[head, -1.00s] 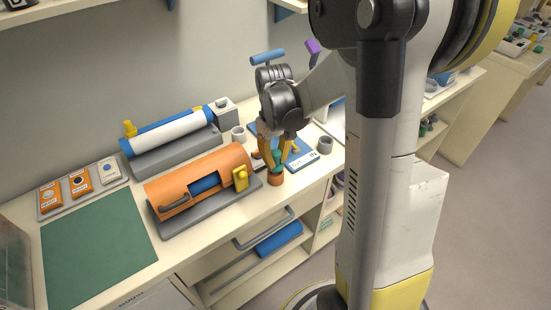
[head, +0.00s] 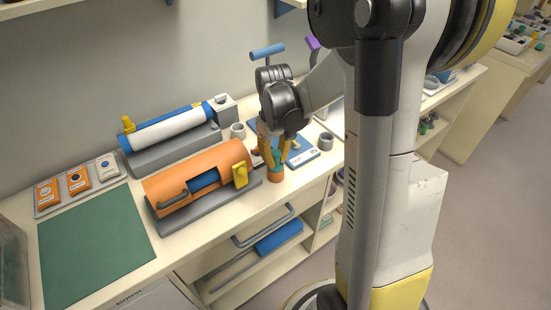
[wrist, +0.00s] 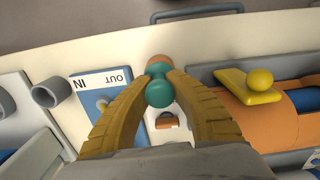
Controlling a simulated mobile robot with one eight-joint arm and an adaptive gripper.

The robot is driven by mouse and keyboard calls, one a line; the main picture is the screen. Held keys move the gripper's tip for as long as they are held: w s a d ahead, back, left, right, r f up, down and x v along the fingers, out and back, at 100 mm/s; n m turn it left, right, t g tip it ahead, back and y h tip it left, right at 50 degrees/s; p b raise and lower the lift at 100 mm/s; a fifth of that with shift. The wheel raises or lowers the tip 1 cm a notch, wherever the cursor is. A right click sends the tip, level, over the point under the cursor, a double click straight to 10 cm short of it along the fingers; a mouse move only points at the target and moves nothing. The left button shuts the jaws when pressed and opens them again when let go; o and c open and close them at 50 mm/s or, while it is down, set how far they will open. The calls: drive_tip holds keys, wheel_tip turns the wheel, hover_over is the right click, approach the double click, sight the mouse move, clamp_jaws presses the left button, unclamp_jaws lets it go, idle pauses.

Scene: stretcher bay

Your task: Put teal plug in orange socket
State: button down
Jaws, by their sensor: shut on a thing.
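The teal plug (wrist: 159,91) is held between the two yellow fingers of my gripper (wrist: 160,82) in the wrist view. The plug also shows in the head view (head: 276,157). My gripper (head: 276,155) is shut on it above the counter's front edge. The orange socket (head: 275,175) stands on the counter directly under the plug, and a bit of its rim shows in the wrist view (wrist: 158,59). The plug's lower end is at the socket's top; I cannot tell how deep it sits.
An orange cylinder housing (head: 200,175) with a yellow latch (head: 240,175) is close on the left. A blue board (head: 304,158) marked IN and OUT lies to the right, beside a grey cup (head: 326,141). A green mat (head: 95,240) covers the left counter. A drawer handle (head: 265,230) juts out below.

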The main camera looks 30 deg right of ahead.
drive_tip(key=shift+f, duration=0.15)
drive_tip(key=c, duration=1.3)
unclamp_jaws()
drive_tip(key=shift+c, duration=0.2)
